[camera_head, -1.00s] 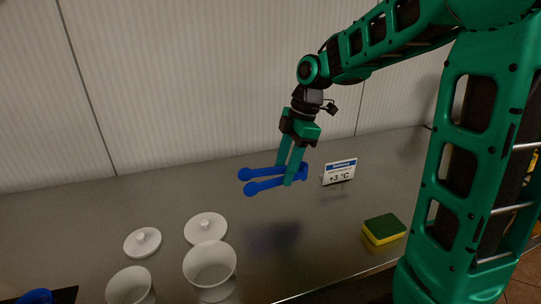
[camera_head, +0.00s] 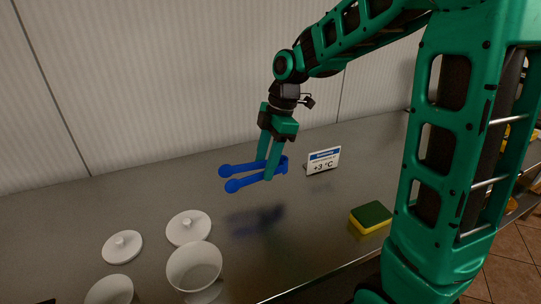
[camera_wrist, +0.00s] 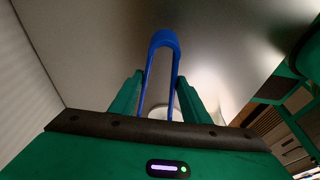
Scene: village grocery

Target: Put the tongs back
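The blue tongs (camera_head: 246,182) are held level above the steel counter, their two arms pointing left in the head view. My gripper (camera_head: 269,170) points down and is shut on the tongs near their joined end. The tongs' shadow falls on the counter below, apart from them. In the wrist view the tongs (camera_wrist: 162,42) show as a blue bend between my gripper's two green fingers (camera_wrist: 160,98). The place where the tongs belong cannot be made out.
A sign reading +3 °C (camera_head: 323,161) stands behind. A yellow-green sponge (camera_head: 370,217) lies at right. The wall closes the back.

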